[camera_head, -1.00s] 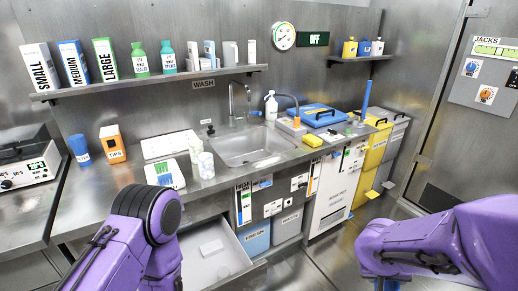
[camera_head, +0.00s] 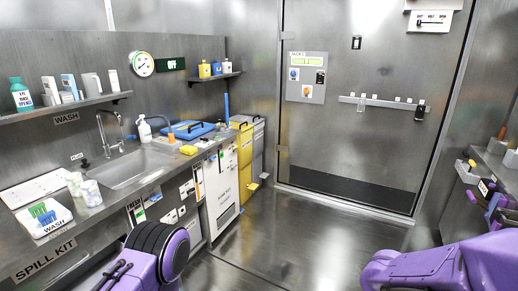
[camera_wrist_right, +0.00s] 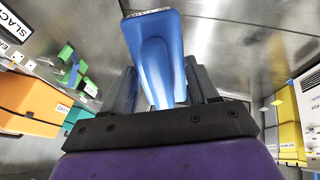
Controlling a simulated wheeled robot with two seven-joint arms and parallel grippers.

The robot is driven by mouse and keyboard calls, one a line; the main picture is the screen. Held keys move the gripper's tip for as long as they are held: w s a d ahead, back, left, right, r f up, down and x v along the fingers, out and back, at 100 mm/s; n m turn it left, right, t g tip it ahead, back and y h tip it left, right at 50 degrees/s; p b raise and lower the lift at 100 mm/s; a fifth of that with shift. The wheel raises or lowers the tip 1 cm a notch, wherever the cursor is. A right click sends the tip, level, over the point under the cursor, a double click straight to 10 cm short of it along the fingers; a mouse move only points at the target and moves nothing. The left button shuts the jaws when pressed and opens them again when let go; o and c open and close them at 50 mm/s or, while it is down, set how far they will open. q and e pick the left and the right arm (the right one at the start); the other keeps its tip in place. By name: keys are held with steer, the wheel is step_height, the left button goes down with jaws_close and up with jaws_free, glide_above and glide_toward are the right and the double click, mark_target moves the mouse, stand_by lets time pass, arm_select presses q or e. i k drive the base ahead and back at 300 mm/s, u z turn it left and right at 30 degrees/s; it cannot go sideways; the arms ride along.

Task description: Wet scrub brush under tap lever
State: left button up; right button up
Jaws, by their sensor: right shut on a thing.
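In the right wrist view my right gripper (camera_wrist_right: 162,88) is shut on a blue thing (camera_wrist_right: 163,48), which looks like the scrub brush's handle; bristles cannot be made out. In the head view the steel tap (camera_head: 110,132) arches over the sink (camera_head: 135,169) at the left. A small dark fitting (camera_head: 84,163) stands behind the sink, left of the tap; I cannot tell if it is the lever. The sink is far left of my right arm.
A white spray bottle (camera_head: 144,129), a yellow sponge (camera_head: 188,150) and a blue lidded box (camera_head: 190,130) stand right of the tap. White cups (camera_head: 90,192) are left of the sink. Open floor (camera_head: 300,235) lies ahead before a steel door (camera_head: 360,130). A cluttered shelf is at right.

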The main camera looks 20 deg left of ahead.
mark_target(120, 139)
steer(key=u, duration=0.45)
steer(key=i, duration=1)
steer(key=u, duration=0.8)
